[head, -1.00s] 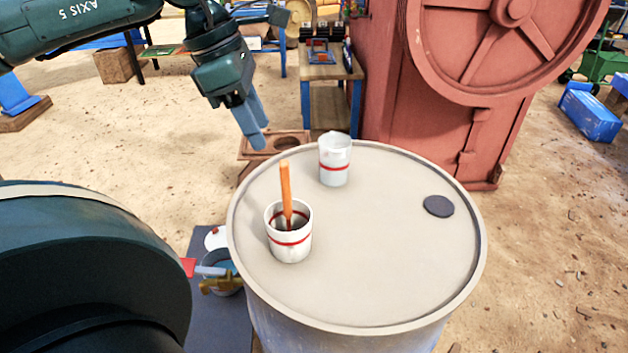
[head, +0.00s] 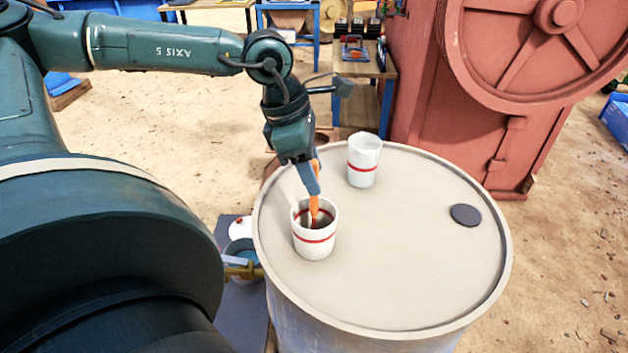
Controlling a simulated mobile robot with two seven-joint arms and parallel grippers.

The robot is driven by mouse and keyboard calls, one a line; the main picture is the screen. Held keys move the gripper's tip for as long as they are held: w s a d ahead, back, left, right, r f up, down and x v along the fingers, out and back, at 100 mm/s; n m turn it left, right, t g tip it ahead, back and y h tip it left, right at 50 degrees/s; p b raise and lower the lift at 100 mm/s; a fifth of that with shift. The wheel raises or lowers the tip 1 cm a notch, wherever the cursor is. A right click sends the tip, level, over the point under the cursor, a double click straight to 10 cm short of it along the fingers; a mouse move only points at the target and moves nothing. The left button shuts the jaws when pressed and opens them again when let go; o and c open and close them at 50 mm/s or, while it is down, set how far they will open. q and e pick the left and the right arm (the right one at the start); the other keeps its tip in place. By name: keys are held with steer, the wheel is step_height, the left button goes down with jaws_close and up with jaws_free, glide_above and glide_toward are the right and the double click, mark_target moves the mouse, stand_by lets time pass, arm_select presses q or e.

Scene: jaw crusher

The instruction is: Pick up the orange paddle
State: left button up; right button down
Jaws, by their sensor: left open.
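The orange paddle (head: 314,205) stands upright in a white cup with a red band (head: 314,246) on the drum top (head: 410,270). Its lower end is inside the cup. My left gripper (head: 314,186) points down over the cup, with its fingers at the upper part of the paddle and partly hiding it. The jaws are open; I cannot tell whether a finger touches the paddle. My right gripper is not in view.
A second white cup with a red band (head: 363,165) stands behind and to the right on the drum. A large red machine (head: 470,110) rises behind the drum.

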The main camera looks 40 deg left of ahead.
mark_target(314, 207)
arm_select(q)
steer(key=shift+x, duration=1.5)
steer(key=shift+r, duration=0.1)
steer(key=shift+c, duration=0.2)
jaws_close()
